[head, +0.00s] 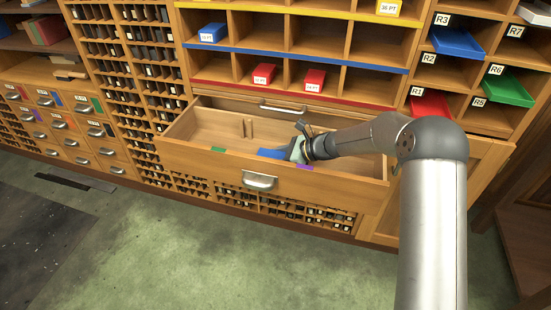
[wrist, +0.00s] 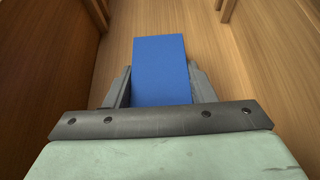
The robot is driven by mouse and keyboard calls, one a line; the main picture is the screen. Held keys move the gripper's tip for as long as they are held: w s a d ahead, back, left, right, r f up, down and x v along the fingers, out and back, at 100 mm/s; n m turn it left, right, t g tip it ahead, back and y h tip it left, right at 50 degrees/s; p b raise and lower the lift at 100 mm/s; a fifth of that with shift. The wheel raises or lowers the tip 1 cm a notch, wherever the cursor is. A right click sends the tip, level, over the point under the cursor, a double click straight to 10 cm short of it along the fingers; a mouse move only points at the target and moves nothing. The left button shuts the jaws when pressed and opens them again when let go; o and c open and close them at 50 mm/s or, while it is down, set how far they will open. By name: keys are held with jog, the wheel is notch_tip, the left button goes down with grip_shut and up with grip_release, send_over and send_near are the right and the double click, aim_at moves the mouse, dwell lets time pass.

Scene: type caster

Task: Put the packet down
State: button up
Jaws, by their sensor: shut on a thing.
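A blue packet (wrist: 160,68) is between the two fingers of my gripper (wrist: 160,92) in the wrist view. My gripper is shut on it. In the head view the blue packet (head: 271,153) shows just left of my gripper (head: 289,152), inside the open wooden drawer (head: 200,142). Wooden drawer surfaces lie around and beyond the packet in the wrist view. I cannot tell whether the packet touches the drawer floor.
Shelves above hold a blue packet (head: 213,33) and red packets (head: 264,74). Coloured trays (head: 457,41) sit at right.

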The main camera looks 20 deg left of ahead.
jog(key=o, duration=1.5)
jog(key=shift+c, duration=0.2)
jog(key=shift+d, duration=0.1)
jog(key=p+v, duration=0.2)
jog(key=v, duration=1)
